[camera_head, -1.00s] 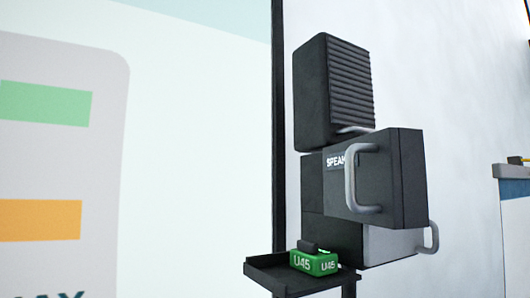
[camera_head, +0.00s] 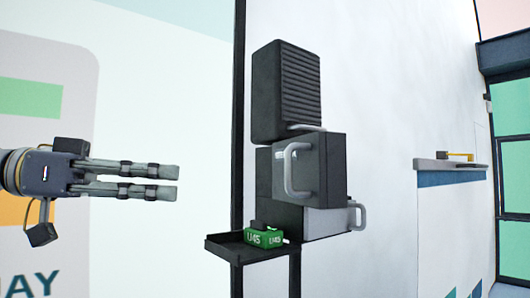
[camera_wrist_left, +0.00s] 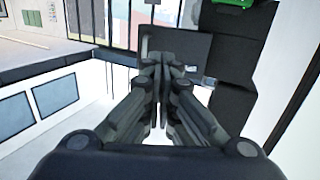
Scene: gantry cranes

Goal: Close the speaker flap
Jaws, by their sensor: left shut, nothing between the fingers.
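The speaker flap (camera_head: 325,165) is a black panel with a grey bar handle (camera_head: 290,172), in the middle of a dark stacked unit on a post. It appears to stand out from the unit, and its label is not visible. My left gripper (camera_head: 178,183) comes in from the left at about the flap's height. It points right, with its fingers shut and empty, apart from the handle in the picture. In the left wrist view the shut fingers (camera_wrist_left: 158,95) point towards a dark panel (camera_wrist_left: 172,48), probably the flap. My right gripper is not in view.
A ribbed black box (camera_head: 286,92) sits above the flap. A light grey box with a handle (camera_head: 330,222) is below. A black tray (camera_head: 225,246) holds a green block marked U45 (camera_head: 262,238). A counter (camera_head: 450,165) stands farther right.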

